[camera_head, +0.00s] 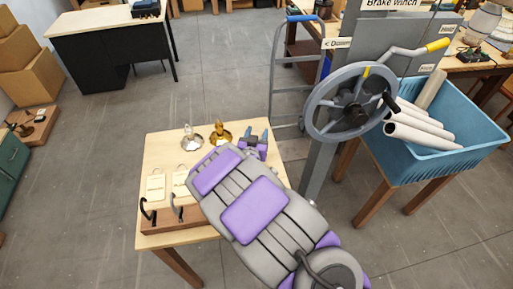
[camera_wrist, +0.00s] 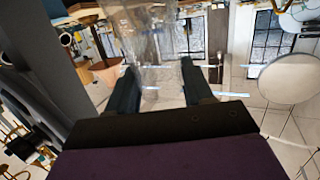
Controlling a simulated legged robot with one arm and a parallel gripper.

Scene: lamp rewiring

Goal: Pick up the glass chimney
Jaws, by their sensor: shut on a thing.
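A clear glass chimney (camera_wrist: 150,40) stands between the two dark fingers of my gripper (camera_wrist: 158,72) in the wrist view. The fingers are shut on it, one on each side, and its upper part runs out of the top of the picture. In the head view my gripper (camera_head: 256,138) is over the far right part of the small wooden table (camera_head: 158,150). The glass is too clear to make out there, and my purple and grey arm hides much of the table.
A silver lamp part (camera_head: 191,138) and a brass one (camera_head: 220,134) stand left of my gripper. Tags (camera_head: 156,186) and a wooden rack with black hooks (camera_head: 190,224) are nearer. A grey winch wheel (camera_head: 318,103) and blue bin (camera_head: 462,160) stand right.

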